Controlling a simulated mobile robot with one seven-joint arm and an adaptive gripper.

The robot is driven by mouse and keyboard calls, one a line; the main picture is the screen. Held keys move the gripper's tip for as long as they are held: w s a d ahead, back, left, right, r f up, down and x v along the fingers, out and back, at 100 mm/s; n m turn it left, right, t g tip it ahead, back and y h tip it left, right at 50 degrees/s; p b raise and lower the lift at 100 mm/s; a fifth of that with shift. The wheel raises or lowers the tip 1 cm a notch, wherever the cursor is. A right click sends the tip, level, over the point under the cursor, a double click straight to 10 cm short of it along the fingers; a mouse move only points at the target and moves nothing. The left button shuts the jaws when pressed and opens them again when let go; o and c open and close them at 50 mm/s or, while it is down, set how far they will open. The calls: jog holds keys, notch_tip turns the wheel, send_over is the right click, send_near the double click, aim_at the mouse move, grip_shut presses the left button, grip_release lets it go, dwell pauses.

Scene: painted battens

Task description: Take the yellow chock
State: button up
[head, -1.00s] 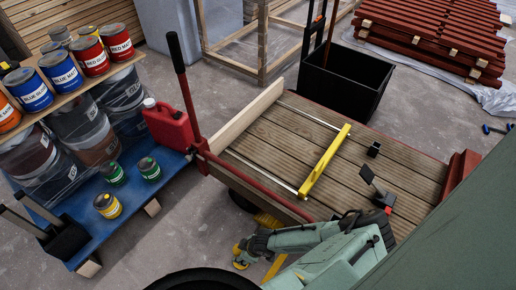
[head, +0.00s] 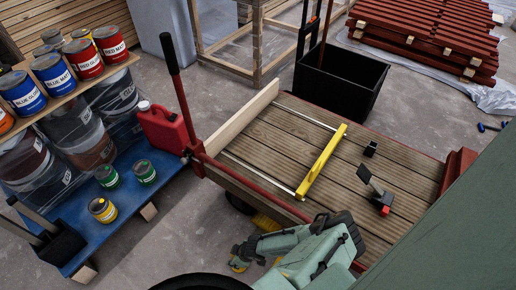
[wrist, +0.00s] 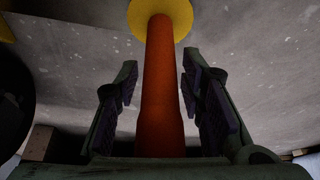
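A yellow wedge-like piece (head: 266,222), which looks like the chock, lies on the floor under the cart's near edge, beside a dark wheel. My arm partly crosses in front of it. My gripper (head: 238,262) is low near the floor, left of my forearm, small in the head view. In the wrist view its two fingers (wrist: 158,85) stand apart on either side of an orange-red rod (wrist: 162,90). A yellow disc (wrist: 160,12) caps the rod's far end. Gaps show between the fingertips and the rod. I cannot tell whether rod and disc belong to the chock.
The plank-topped cart (head: 270,150) carries a yellow bar (head: 322,162) and has a red handle (head: 180,95). A blue pallet (head: 120,215) with paint cans and a red jerrycan (head: 163,129) stands left. A black bin (head: 340,85) stands behind. Floor at lower left is clear.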

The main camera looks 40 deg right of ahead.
grip_shut()
dwell(0.8)
